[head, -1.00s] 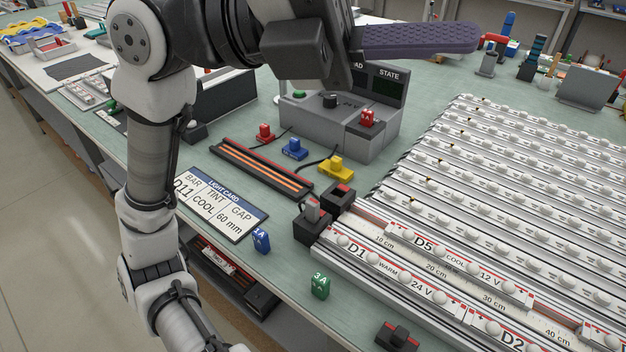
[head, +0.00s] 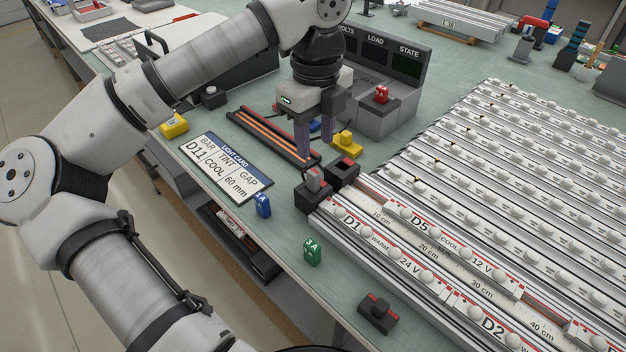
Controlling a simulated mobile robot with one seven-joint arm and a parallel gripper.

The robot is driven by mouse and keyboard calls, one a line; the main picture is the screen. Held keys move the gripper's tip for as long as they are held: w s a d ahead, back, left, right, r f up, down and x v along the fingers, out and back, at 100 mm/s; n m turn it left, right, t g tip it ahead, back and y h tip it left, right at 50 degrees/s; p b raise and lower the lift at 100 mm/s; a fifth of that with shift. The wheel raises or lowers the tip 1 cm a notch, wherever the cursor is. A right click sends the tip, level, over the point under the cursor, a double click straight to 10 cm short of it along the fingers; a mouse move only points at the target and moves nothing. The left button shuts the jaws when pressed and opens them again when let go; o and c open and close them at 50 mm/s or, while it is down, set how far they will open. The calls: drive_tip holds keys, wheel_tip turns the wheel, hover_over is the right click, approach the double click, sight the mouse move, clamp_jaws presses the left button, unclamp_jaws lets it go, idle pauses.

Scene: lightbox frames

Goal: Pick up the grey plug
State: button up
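The grey plug (head: 314,180) stands upright in a black socket block (head: 311,198) at the near left end of the light bars. My gripper (head: 315,154) points down just above and behind the plug in the picture. Its two purple fingers are apart, with no object visibly held between them. The fingertips appear apart from the plug, though the exact height gap is hard to judge.
An empty black socket (head: 342,172) sits beside the plug. A yellow plug (head: 347,146) lies close right of my fingers, and a blue plug (head: 314,126) is partly hidden behind them. A rail (head: 262,133) with orange strips lies left. The light card (head: 226,170) lies on bare bench.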

sight(313, 172)
wheel_tip(313, 172, down, 4)
drive_tip(key=shift+r, duration=0.25)
drive_tip(key=shift+a+f+p, duration=0.2)
drive_tip(key=shift+f+p, duration=0.8)
drive_tip(key=shift+f, duration=1.75)
clamp_jaws()
